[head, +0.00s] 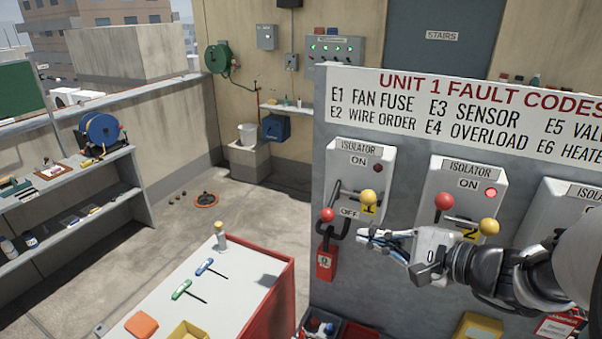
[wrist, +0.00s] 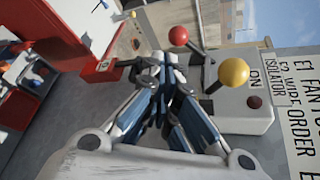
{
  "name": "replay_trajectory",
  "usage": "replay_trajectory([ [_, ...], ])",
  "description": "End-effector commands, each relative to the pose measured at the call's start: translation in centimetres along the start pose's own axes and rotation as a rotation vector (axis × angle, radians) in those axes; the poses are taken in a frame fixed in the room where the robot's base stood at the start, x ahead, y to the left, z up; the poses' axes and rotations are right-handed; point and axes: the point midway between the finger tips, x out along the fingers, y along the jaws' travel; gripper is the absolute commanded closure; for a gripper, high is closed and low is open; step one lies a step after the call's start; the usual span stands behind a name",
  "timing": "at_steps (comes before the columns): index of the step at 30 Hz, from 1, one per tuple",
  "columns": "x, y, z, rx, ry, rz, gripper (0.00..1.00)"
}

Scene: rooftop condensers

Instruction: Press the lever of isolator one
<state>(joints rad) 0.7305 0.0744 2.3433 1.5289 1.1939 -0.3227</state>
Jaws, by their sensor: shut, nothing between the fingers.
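Isolator one (head: 357,160) is the left pale box on the grey panel, labelled ON at top and OFF below, with a dark lamp. A red ball knob (head: 327,214) sits at its lower left. A yellow ball knob (head: 368,197) on a grey bar sits to the right, above a yellow tag marked 1. My gripper (head: 362,235) is shut and empty, below and just right of these knobs. In the wrist view, my fingers (wrist: 168,62) point toward the box's lower end, with the red knob (wrist: 179,36) and yellow knob (wrist: 233,72) beyond. I cannot tell if they touch anything.
A red padlock (head: 326,262) hangs under isolator one. Isolator two (head: 470,180), with a lit red lamp and its own two knobs, is to the right. A fault code sign (head: 470,110) is above. A red cart (head: 215,290) with tools stands front left.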

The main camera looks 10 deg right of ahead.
Motion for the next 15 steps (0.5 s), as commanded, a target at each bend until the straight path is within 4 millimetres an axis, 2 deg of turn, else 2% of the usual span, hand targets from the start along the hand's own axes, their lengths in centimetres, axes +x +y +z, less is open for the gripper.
replay_trajectory([
  [1, -0.42, -0.76, -0.64, 0.032, 0.015, -0.026, 1.0],
  [4, -0.74, -1.36, -1.38, 0.066, 0.031, -0.057, 1.0],
  [15, -0.49, -1.37, -1.44, 0.068, 0.031, -0.059, 1.0],
])
